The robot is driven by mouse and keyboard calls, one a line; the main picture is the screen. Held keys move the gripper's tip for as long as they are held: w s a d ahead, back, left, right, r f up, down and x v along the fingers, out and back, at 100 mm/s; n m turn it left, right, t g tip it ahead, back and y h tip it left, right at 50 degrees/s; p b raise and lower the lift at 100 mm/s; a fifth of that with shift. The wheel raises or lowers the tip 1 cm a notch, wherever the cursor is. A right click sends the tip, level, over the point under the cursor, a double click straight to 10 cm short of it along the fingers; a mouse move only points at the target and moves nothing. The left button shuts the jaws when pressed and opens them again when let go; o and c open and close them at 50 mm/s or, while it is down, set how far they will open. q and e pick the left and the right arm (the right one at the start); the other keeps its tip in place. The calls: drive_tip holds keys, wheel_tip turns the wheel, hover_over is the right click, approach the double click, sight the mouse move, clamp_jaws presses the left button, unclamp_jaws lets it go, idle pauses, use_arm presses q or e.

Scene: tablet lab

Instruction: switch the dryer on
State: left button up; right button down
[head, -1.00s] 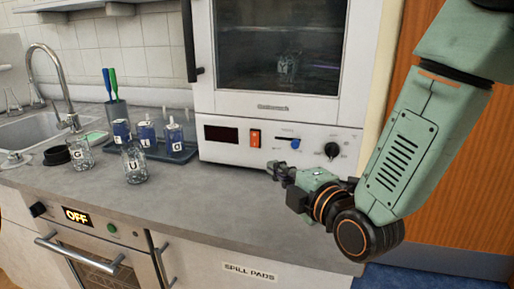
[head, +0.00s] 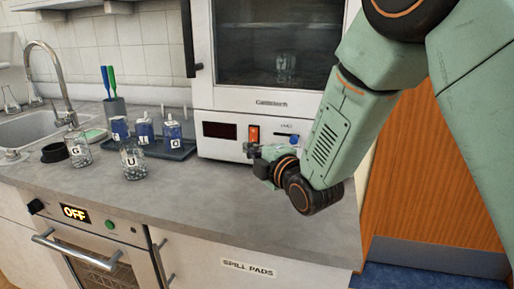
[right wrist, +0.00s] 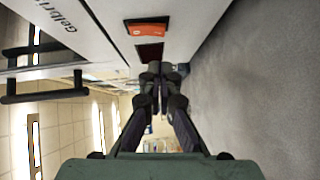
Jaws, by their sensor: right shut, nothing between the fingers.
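The dryer appears to be the white cabinet (head: 218,98) with a glass door on the counter. Its front panel has a dark display (head: 221,130) and an orange rocker switch (head: 254,132). The display shows no digits. My right gripper (head: 249,149) is shut and empty, just below the switch in the head view. In the right wrist view the shut fingertips (right wrist: 156,70) are close to the panel, with the orange switch (right wrist: 147,30) beyond them and apart in the picture. Whether they touch the panel is unclear. My left gripper is not in view.
A tray (head: 178,153) with blue-labelled bottles and glass jars (head: 133,162) stands left. Below the counter (head: 200,205) is an oven with a lit OFF display (head: 75,213).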

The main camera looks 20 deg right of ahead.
sight(253, 135)
drive_tip(key=shift+w+d+f, duration=0.2)
drive_tip(key=shift+w+d, duration=0.9)
drive_tip(key=shift+w, duration=0.25)
drive_tip(key=shift+w+d+f+b, duration=0.1)
drive_tip(key=shift+w+f+b, duration=0.1)
drive_tip(key=shift+b, duration=0.5)
drive_tip(key=shift+r, duration=0.1)
